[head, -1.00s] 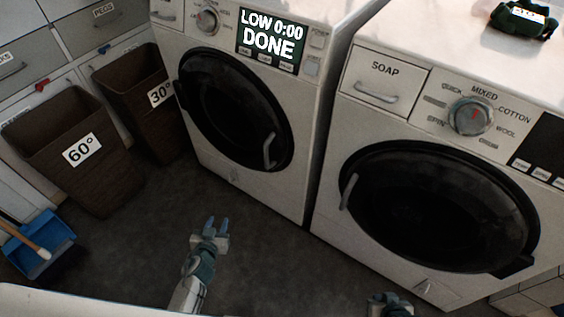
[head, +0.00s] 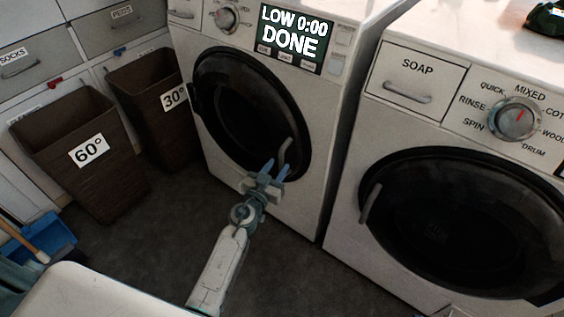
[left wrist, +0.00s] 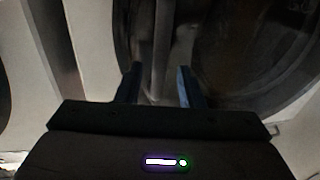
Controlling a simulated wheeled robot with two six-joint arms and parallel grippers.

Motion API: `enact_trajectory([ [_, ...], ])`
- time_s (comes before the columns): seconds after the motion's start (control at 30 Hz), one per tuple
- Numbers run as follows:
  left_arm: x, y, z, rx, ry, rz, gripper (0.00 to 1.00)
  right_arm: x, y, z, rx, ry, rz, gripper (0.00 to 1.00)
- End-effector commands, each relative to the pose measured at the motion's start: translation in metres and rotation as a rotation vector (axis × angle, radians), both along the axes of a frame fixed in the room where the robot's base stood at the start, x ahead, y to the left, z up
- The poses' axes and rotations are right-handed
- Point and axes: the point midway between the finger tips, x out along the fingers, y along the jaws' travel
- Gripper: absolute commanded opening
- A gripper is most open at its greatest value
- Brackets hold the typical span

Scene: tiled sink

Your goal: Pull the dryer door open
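The dryer (head: 318,165) is the left white machine, with a display reading "LOW 0:00 DONE". Its round black door (head: 235,110) looks shut. The pale curved door handle (head: 285,155) is at the door's lower right edge. My left gripper (head: 274,170) is open at the handle's lower end in the head view. In the left wrist view, the handle (left wrist: 160,55) shows between the two fingers (left wrist: 160,85), with gaps on both sides; I cannot tell whether the fingertips reach around it. My right gripper is not in view.
A washer (head: 350,210) with a soap drawer and dial stands close on the right. Brown baskets marked 60° (head: 75,175) and 30° (head: 140,110) stand left of the dryer. A blue dustpan (head: 40,240) lies at far left. The dark floor before the dryer is clear.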

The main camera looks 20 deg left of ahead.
Motion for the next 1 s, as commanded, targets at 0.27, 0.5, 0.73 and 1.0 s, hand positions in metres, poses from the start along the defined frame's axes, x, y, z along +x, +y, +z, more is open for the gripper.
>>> enact_trajectory([
  [0.27, 0.031, -0.005, -0.001, 0.000, 0.000, 0.000, 0.34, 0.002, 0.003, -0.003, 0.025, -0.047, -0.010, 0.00],
  [0.5, 0.035, -0.006, 0.000, 0.000, 0.001, 0.000, 0.34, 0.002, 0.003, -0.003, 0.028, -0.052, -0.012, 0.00],
  [0.73, 0.034, -0.005, 0.000, 0.000, 0.001, 0.000, 0.07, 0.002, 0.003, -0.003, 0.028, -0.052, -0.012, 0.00],
  [1.0, 0.034, -0.005, 0.000, 0.000, 0.001, -0.001, 0.00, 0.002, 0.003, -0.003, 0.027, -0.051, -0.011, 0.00],
])
